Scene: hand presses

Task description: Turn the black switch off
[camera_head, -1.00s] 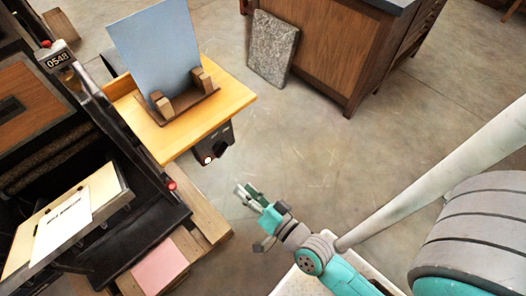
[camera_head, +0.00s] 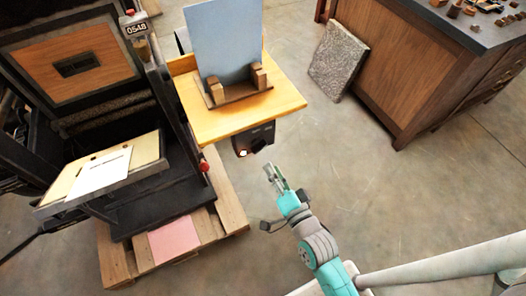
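A dark switch box (camera_head: 252,139) hangs under the front edge of the yellow wooden shelf. On its face, a small light (camera_head: 243,153) glows at the left and the black switch (camera_head: 259,144) sits to its right; its exact setting is too small to tell. My gripper (camera_head: 273,172) is just below and slightly right of the box, pointing up toward it. A gap shows between them. The fingers look close together, but whether they are open or shut is not clear. Nothing is seen in them.
The yellow shelf (camera_head: 215,127) carries a blue-grey panel (camera_head: 226,42) in a wooden stand. The dark hand press (camera_head: 180,100) stands at left on a wooden pallet (camera_head: 231,212). A wooden cabinet (camera_head: 390,70) and a stone slab (camera_head: 338,60) stand at upper right. The floor at right is clear.

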